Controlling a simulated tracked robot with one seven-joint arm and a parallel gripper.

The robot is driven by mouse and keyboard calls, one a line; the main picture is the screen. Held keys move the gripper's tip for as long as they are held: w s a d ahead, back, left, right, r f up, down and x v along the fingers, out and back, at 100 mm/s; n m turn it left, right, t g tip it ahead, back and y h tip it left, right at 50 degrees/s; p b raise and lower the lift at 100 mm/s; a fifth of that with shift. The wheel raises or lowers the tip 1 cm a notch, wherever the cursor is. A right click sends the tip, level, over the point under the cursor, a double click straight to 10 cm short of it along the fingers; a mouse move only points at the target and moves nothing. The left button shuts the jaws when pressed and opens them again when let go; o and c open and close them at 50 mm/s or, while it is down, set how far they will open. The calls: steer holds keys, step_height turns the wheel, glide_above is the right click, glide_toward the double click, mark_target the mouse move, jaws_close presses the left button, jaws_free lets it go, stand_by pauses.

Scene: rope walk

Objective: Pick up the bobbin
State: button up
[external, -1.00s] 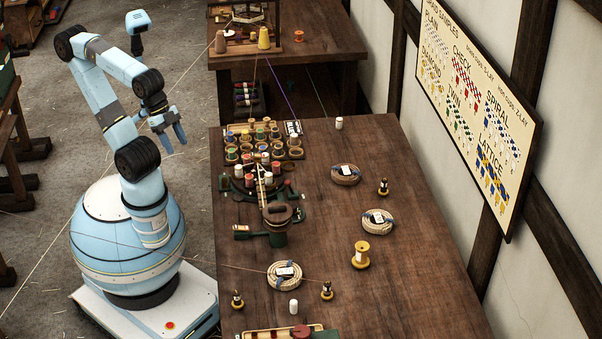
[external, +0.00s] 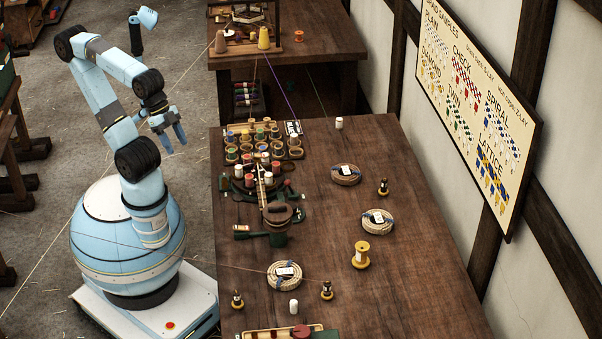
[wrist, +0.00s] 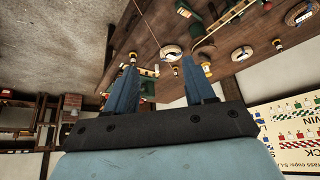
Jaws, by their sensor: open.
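Several spool-like pieces stand on the workbench (external: 330,220) in the external view, and I cannot tell which one the task means. The largest is a yellow spool (external: 361,255) on the right half. Small black-and-yellow bobbins stand upright at the right (external: 384,187), near the front (external: 327,290) and at the front left (external: 237,299). White cylinders stand at the back (external: 339,123) and front (external: 294,306). My gripper (external: 175,138) is off the bench's left side, apart from all of them. In the wrist view its two blue fingers (wrist: 160,66) are spread, with nothing between them.
Rope coils lie on the bench (external: 346,174) (external: 377,222) (external: 285,275). A rack of coloured spools (external: 265,140) and a green device (external: 265,235) stand along its left edge. A second table (external: 335,75) is behind. Threads cross the scene.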

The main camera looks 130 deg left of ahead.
stand_by(0.5)
steer(key=shift+o, duration=0.8)
